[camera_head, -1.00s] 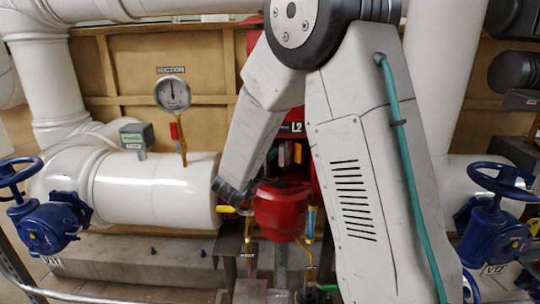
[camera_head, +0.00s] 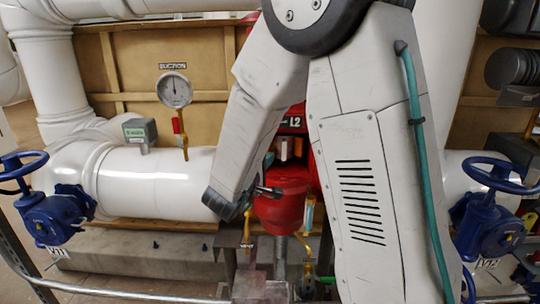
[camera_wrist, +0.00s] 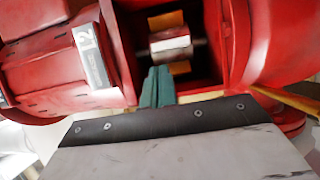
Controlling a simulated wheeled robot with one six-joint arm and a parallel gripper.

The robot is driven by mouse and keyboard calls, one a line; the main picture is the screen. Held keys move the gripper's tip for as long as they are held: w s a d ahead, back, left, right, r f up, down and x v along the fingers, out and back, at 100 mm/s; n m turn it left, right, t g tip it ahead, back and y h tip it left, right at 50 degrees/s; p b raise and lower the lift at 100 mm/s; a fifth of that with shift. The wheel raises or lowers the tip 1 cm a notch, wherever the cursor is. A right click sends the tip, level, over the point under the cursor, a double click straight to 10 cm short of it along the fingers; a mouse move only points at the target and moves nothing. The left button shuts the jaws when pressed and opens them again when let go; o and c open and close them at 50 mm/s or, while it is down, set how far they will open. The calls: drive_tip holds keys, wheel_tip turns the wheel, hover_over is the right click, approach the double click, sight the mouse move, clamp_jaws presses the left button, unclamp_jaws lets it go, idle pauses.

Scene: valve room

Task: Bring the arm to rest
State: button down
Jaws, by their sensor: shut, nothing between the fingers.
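My arm reaches down across the middle of the head view. My gripper (camera_head: 268,191) is at its lower end, in front of the red pump (camera_head: 283,205). In the wrist view my gripper (camera_wrist: 157,76) shows as two greenish fingers pressed together, with nothing between them. The fingers point towards an opening in the red pump housing (camera_wrist: 210,45), with a light metal shaft part (camera_wrist: 170,45) inside. I cannot tell whether the fingertips touch anything.
A white pipe (camera_head: 150,190) with a gauge (camera_head: 175,90) runs left of the pump. Blue handwheel valves stand at the left (camera_head: 55,215) and right (camera_head: 485,225). A metal rail (camera_head: 130,293) crosses the front. Thin yellow pipework (camera_head: 306,245) hangs below the pump.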

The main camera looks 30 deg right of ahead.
drive_tip(key=s+a+r+t+y, duration=0.1)
drive_tip(key=s+a+r+y, duration=0.1)
drive_tip(key=a+y, duration=0.6)
drive_tip(key=s+a+r+t+y, duration=0.1)
drive_tip(key=s+a+r+y, duration=0.1)
drive_tip(key=a+y, duration=0.65)
drive_tip(key=s+d+m+g, duration=0.3)
drive_tip(key=s+g, duration=0.6)
drive_tip(key=s, duration=1.8)
drive_tip(key=m+h, duration=0.1)
drive_tip(key=m, duration=0.1)
drive_tip(key=shift+f+m+g, duration=0.4)
drive_tip(key=shift+s+a, duration=0.1)
